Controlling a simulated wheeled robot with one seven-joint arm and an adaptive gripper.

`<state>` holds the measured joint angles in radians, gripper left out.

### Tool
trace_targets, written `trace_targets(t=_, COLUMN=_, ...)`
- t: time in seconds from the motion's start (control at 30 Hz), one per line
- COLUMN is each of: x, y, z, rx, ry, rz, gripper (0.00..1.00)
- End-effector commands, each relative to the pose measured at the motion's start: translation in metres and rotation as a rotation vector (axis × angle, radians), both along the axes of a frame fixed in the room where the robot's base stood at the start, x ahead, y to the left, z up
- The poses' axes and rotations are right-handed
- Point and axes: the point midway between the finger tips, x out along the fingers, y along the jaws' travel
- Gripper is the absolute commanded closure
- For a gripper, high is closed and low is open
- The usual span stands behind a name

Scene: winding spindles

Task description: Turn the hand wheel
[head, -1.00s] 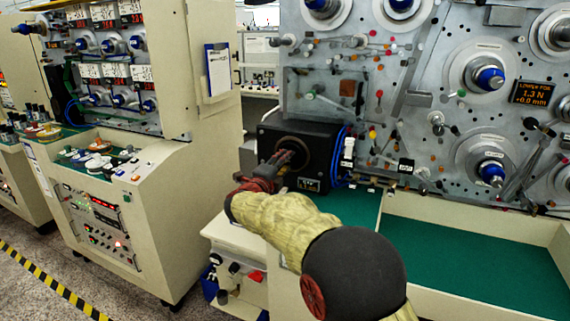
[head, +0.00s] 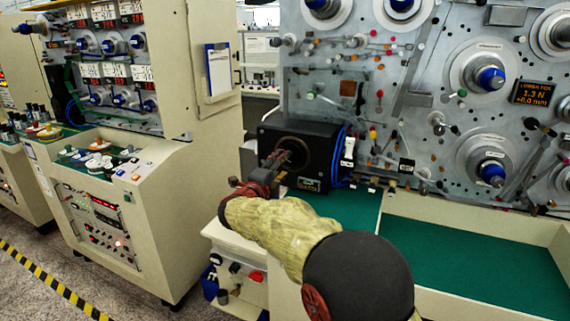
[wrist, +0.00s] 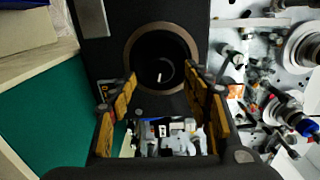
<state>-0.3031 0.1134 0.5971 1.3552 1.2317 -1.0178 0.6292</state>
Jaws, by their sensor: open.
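The hand wheel (head: 293,152) is a dark round piece on the front face of a black box (head: 323,142) in the head view. In the wrist view the wheel (wrist: 160,36) shows as a brownish ring around a dark centre with a small hub and a pale mark. My gripper (head: 280,160) is in front of the wheel's lower left part in the head view and hides some of it. In the wrist view my gripper (wrist: 160,82) is open, its yellow-padded fingers either side of and below the wheel's centre. Nothing is between the fingers; I cannot tell whether they touch the rim.
Blue cables (head: 338,155) run down the box's right side. A grey panel (head: 425,110) with spindles and rollers stands to the right, above a green work surface (head: 470,255). A cream cabinet (head: 110,215) stands at left, with a floor gap between.

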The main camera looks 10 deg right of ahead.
Motion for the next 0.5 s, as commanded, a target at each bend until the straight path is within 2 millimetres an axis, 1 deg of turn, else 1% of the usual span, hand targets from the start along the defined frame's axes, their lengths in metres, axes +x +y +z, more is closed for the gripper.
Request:
trace_targets(t=0.03, x=-0.009, y=0.008, z=0.001, rx=0.001, ry=-0.001, rz=0.003, gripper=0.51)
trace_targets(t=0.1, x=-0.021, y=0.017, z=0.001, rx=0.002, ry=-0.001, rz=0.003, gripper=0.51)
trace_targets(t=0.3, x=-0.052, y=0.039, z=0.0, rx=0.001, ry=0.001, rz=0.003, gripper=0.51)
trace_targets(t=0.5, x=-0.071, y=0.052, z=0.0, rx=-0.001, ry=0.001, rz=0.001, gripper=0.51)
